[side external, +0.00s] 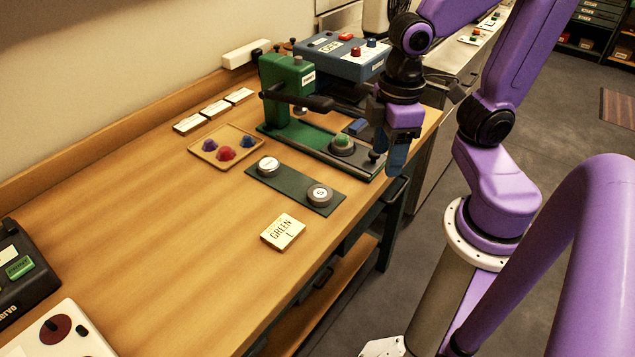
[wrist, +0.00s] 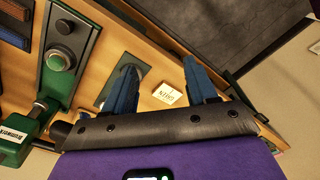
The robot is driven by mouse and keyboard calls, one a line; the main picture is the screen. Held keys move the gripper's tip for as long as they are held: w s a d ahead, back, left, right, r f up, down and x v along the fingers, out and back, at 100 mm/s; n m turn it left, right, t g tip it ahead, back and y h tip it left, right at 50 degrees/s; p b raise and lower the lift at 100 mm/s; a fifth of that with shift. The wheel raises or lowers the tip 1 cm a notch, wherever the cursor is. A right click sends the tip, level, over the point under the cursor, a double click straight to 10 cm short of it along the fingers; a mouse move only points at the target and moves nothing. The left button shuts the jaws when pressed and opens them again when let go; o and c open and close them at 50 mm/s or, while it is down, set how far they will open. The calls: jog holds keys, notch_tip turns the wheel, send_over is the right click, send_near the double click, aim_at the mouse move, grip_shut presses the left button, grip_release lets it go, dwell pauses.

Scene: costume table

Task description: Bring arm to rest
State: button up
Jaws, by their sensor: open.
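My purple arm reaches over the right end of the wooden table (side external: 150,240). My gripper (side external: 394,165) hangs just past the right end of the green press (side external: 288,88), above the table's front edge. In the wrist view my gripper (wrist: 160,66) shows two blue fingers spread apart with nothing between them. A cream card reading "GREEN L" (side external: 283,232) lies flat on the table; in the wrist view the card (wrist: 167,93) shows beyond the fingers, apart from them.
A dark green strip (side external: 292,189) holds two round pieces. A tan tray (side external: 203,149) holds red, purple and blue pieces. A blue box (side external: 340,56) with buttons stands behind the press. Black and white devices stand at the left. The table's middle is clear.

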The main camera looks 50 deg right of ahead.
jog(key=s+n, duration=0.1)
jog(key=s+a+n, duration=0.1)
jog(key=s+f+n, duration=0.1)
jog(key=s, duration=0.1)
jog(key=shift+a, duration=0.3)
